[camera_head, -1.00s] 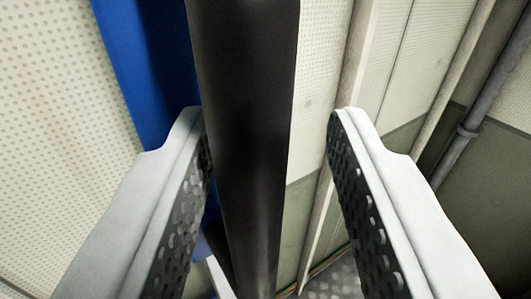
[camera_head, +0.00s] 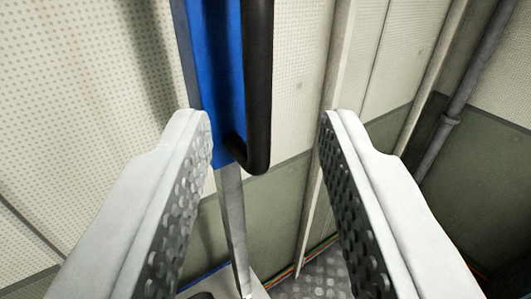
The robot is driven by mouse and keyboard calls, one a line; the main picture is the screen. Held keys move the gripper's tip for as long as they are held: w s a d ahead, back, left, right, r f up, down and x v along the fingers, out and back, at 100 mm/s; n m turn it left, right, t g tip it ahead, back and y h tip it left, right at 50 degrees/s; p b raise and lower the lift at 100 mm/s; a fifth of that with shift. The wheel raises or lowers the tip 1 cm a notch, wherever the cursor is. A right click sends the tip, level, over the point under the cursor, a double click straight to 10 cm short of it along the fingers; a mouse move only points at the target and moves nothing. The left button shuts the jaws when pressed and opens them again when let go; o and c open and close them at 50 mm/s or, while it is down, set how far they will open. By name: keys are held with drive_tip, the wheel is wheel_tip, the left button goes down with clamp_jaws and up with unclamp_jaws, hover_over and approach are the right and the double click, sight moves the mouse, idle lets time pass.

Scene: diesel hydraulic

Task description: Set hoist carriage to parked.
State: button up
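The hoist carriage appears to be the blue upright piece (camera_head: 215,65) at the top centre-left. A black bar handle (camera_head: 258,85) runs down its right side and curves back into its lower end. My gripper (camera_head: 267,115) is open and empty, with one textured finger on each side of the picture. The handle's lower bend shows in the gap between the fingers, nearer the left one, and looks to be beyond the fingertips. The upper end of the carriage and handle is out of view. The left finger hides a little of the blue piece's lower left edge.
A narrow grey post or rail (camera_head: 232,220) runs down below the blue piece. Perforated cream wall panels (camera_head: 80,90) stand behind, with green lower panels (camera_head: 280,200). Pipes (camera_head: 450,120) stand at right. Several coloured cables (camera_head: 315,250) run along the wall's foot.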

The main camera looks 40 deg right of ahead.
drive_tip(key=v, duration=0.7)
drive_tip(key=shift+s+a, duration=0.2)
drive_tip(key=shift+s, duration=0.15)
drive_tip(key=s+a+f+n+t+y, duration=0.1)
drive_tip(key=s+a+f+n+y, duration=0.15)
drive_tip(key=a+f, duration=0.65)
drive_tip(key=s+a+f+n+t+y, duration=0.1)
drive_tip(key=a+f+y, duration=0.15)
drive_tip(key=a, duration=1.35)
drive_tip(key=s+a+f+n+y, duration=0.2)
drive_tip(key=s+a+f, duration=0.3)
drive_tip(key=a+f, duration=0.3)
drive_tip(key=s+a+f+n+t+y, duration=0.1)
drive_tip(key=s+a+f+n+y, duration=0.1)
drive_tip(key=s+a+f+y, duration=0.2)
drive_tip(key=s+a+f, duration=0.1)
drive_tip(key=a+f, duration=0.2)
drive_tip(key=f, duration=0.1)
drive_tip(key=shift+a, duration=0.35)
drive_tip(key=shift+f, duration=0.1)
